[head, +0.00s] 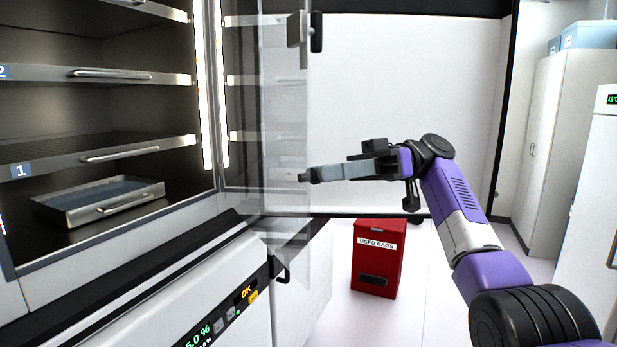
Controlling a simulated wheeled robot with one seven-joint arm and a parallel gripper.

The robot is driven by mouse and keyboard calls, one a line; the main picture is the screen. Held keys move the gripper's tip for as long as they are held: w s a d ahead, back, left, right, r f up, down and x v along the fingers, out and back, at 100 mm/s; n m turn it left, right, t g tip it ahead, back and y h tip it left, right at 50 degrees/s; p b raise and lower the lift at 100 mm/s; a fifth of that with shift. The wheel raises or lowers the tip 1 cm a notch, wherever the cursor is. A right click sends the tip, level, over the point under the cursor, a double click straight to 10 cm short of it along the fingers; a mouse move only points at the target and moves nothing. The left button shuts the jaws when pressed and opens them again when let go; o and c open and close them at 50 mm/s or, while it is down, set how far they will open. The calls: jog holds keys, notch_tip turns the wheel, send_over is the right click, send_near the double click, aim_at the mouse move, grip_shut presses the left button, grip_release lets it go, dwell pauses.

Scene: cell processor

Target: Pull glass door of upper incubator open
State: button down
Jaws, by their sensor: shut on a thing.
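The glass door (283,110) of the upper incubator stands swung out from the cabinet, a clear pane seen at a steep angle. A metal and black fitting (316,32) sits high near its free edge. The incubator's interior (85,115) is exposed at the left. My gripper (304,176) reaches in from the right, with its fingertips at the lower part of the pane's free edge. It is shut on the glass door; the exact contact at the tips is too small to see.
Inside are metal shelves (130,76) with handles and a tray (100,200). Below is a white unit with a lit display (222,318) and a black handle (281,273). A red used-bags bin (376,265) stands on the floor beyond. White cabinets (560,130) line the right. Floor between is clear.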

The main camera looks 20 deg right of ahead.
aim_at(320, 32)
jog(key=shift+d, duration=0.2)
jog(key=c, duration=1.2)
grip_release()
jog(key=shift+r, duration=0.1)
notch_tip(320, 32, up, 18)
jog(key=p, duration=0.3)
jog(key=shift+p, duration=0.3)
jog(key=shift+r+p, duration=0.9)
jog(key=shift+r, duration=0.05)
jog(key=shift+c, duration=0.3)
